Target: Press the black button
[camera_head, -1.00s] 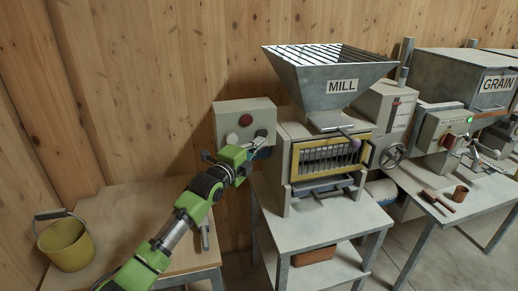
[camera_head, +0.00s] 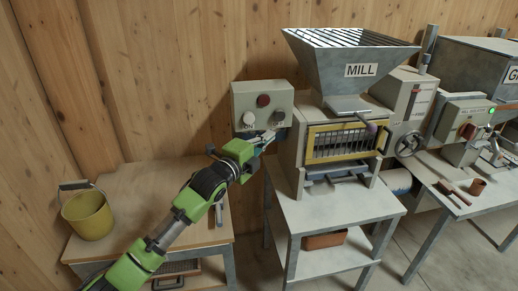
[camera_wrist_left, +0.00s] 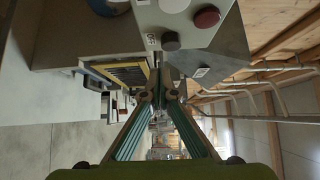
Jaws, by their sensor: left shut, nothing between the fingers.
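The black button (camera_head: 279,117) is on the lower right of the grey control box (camera_head: 240,92) on the wooden wall. A red button (camera_head: 263,100) sits at the top middle and a white one (camera_head: 248,119) at the lower left. My left gripper (camera_head: 270,136) is shut and empty, just below the black button in the head view. In the left wrist view, the black button (camera_wrist_left: 170,41) lies just beyond the closed fingertips (camera_wrist_left: 160,85), beside the red button (camera_wrist_left: 208,17). I cannot tell whether the fingertips touch the box. My right gripper is not in view.
The mill (camera_head: 361,70) on its metal table (camera_head: 335,212) stands close to the right of the gripper. A wooden table (camera_head: 150,190) with a yellow bucket (camera_head: 88,214) is at the left. Another machine (camera_head: 465,120) stands further right.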

